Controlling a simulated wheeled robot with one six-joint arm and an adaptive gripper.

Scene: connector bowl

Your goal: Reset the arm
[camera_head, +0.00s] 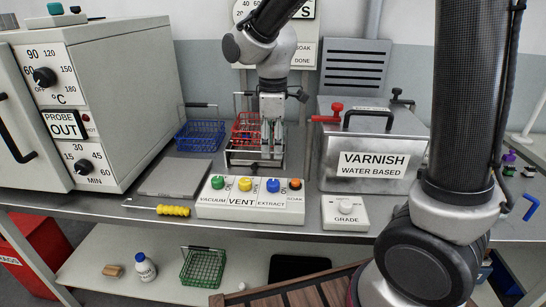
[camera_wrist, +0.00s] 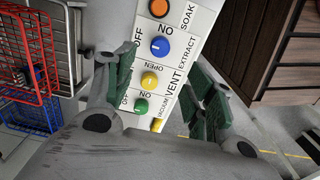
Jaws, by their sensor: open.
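My gripper (camera_head: 271,150) points down in the head view, behind the white control box (camera_head: 249,213) and in front of the red wire basket (camera_head: 246,130). In the wrist view my gripper (camera_wrist: 163,78) is open, with its green finger pads apart and nothing between them but the view of the control box (camera_wrist: 174,62). The box carries green, yellow, blue and orange knobs, labelled vacuum, vent, extract and soak. My arm comes down from the top of the head view. The gap between fingertips and box cannot be judged exactly.
A blue wire basket (camera_head: 200,136) stands left of the red one. A metal varnish tank (camera_head: 341,145) stands right of my gripper, with a grade dial box (camera_head: 345,213) in front. An oven (camera_head: 120,100) fills the left. A yellow-handled tool (camera_head: 173,210) lies near the bench edge.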

